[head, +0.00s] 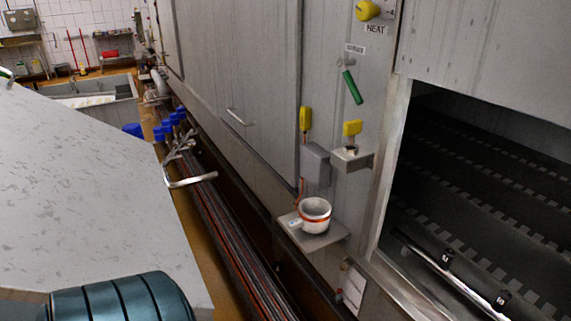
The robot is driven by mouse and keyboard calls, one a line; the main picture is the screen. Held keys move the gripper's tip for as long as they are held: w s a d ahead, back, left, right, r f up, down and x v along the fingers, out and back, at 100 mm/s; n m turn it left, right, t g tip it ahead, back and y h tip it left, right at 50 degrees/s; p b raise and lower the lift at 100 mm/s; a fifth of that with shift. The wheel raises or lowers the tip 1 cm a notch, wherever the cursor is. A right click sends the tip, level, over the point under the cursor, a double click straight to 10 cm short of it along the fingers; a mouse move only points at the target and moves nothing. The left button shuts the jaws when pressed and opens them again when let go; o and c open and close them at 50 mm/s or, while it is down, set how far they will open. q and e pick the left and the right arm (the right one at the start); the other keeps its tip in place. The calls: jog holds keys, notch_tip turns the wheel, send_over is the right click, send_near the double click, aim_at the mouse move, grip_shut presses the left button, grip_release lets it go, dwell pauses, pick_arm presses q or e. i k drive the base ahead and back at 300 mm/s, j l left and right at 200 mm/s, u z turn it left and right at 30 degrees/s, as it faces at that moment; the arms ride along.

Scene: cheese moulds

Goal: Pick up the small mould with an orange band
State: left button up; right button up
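A small white round mould (312,222) with an orange band below its rim stands upright on a small metal shelf (325,239). The shelf juts from the grey metal wall, right of the middle of the head view. A light tag shows on the mould's left side. Neither of my grippers is in view. A dark teal rounded part at the bottom left looks like part of my own arm, well apart from the mould.
A grey box (316,165) and a small bracket (351,159) with yellow parts are above the shelf. A dark opening (490,190) is at right. A wide grey surface (80,190) fills the left. Pipes (215,235) run along the floor between.

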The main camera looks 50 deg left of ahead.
aim_at(314, 213)
jog(key=u, duration=1.4)
